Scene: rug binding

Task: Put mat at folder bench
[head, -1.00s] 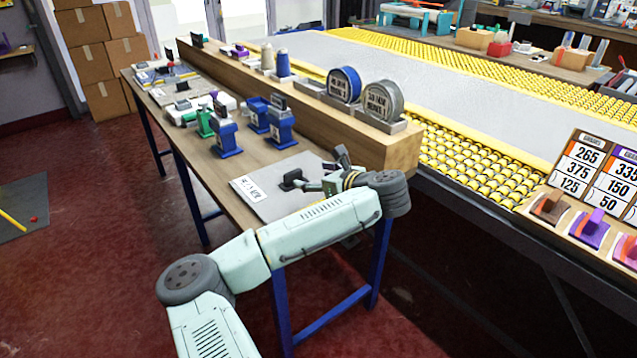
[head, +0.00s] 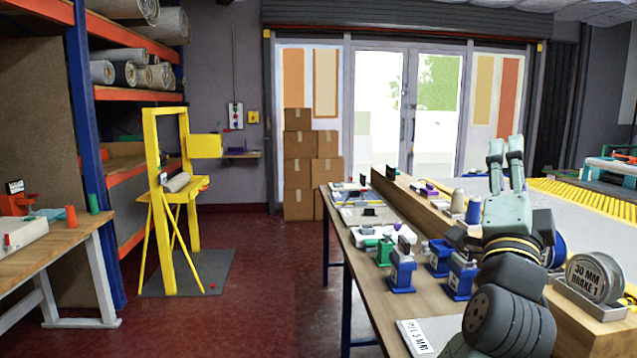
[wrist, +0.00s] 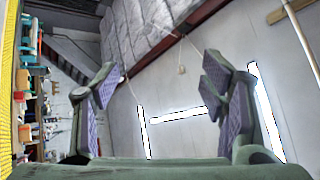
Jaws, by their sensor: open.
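A flat grey mat (head: 436,333) with a white lettered label lies on the near end of the long wooden table (head: 372,282). Another grey flat piece with a dark handle (head: 369,211) lies farther along the table. My gripper (head: 505,160) is raised above the table, fingers pointing up, open and empty. In the wrist view its two fingers (wrist: 168,105) are wide apart with only wall and ceiling between them. I cannot tell which surface is the folder bench.
Blue clamps (head: 402,272), a green device (head: 385,250) and spools (head: 457,201) crowd the table. A yellow frame stand (head: 155,200) with a roll is at left, beside another workbench (head: 40,250). Cardboard boxes (head: 300,172) stand at the back.

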